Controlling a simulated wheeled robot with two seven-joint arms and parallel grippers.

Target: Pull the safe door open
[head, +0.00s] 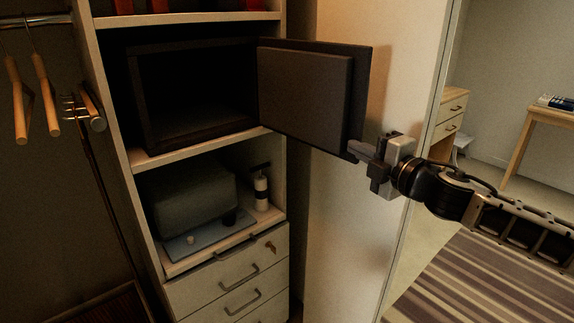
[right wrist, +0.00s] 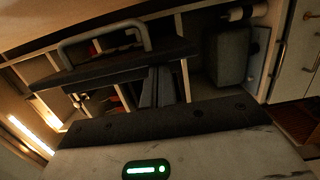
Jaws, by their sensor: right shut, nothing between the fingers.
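The dark safe (head: 195,95) sits on a shelf in the closet, and its inside shows as a dark, apparently empty hollow. Its safe door (head: 305,95) is hinged on the right side of the opening and stands swung wide open, its thick inner panel facing the head camera. My right gripper (head: 358,150) is at the lower free edge of the door, its fingers shut with nothing between them. I cannot tell whether the fingertips touch the door. In the right wrist view the closed fingers (right wrist: 158,88) show dark in the middle. My left gripper is not in view.
Wooden hangers (head: 48,100) hang at left. A pale closet panel (head: 350,230) stands behind the door. A desk (head: 545,115) and striped rug (head: 480,280) are at right.

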